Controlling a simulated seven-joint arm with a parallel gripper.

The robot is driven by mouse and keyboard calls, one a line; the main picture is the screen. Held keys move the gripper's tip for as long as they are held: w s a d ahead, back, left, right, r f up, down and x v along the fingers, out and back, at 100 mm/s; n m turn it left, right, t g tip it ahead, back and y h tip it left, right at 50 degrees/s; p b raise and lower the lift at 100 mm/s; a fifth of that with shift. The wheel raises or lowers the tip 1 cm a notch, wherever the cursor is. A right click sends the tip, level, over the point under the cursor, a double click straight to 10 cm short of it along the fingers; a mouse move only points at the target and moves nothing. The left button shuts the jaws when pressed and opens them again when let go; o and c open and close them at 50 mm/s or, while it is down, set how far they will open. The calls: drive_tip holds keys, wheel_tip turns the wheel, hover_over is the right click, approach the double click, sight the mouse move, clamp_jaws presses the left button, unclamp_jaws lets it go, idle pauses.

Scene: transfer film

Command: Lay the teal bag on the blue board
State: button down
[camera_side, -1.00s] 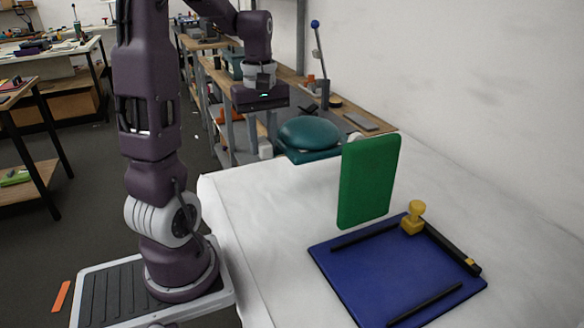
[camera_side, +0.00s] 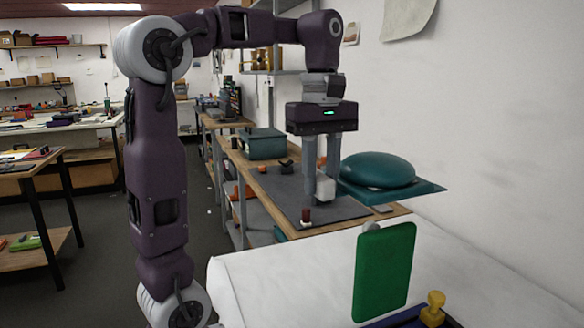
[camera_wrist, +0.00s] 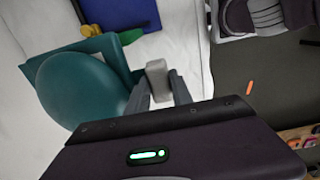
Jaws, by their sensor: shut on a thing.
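The teal bag (camera_side: 378,171) is a rounded cushion shape on a flat teal sheet, held in the air above the white table. My gripper (camera_side: 321,180) is shut on a pale grey block (camera_side: 325,187) at the bag's edge, and both move together. In the wrist view the bag (camera_wrist: 85,90) lies left of the block (camera_wrist: 157,78), which sits between my fingertips. The blue board (camera_side: 402,321) is mostly cut off at the bottom of the side view. In the wrist view part of the board (camera_wrist: 175,15) shows at the top, beyond the bag.
A green upright panel (camera_side: 384,270) stands near the board, below the bag in the side view. A yellow knob (camera_side: 433,308) stands at the board's edge. The white table (camera_side: 275,280) is clear left of the panel. A cluttered bench stands behind.

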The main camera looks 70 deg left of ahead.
drive_tip(key=s+d, duration=0.3)
drive_tip(key=d, duration=0.6)
drive_tip(key=s+d, duration=0.3)
drive_tip(key=d, duration=0.6)
drive_tip(key=shift+d+f, duration=0.2)
drive_tip(key=shift+f, duration=13.15)
drive_tip(key=shift+w+f, duration=0.2)
drive_tip(key=shift+w, duration=2.1)
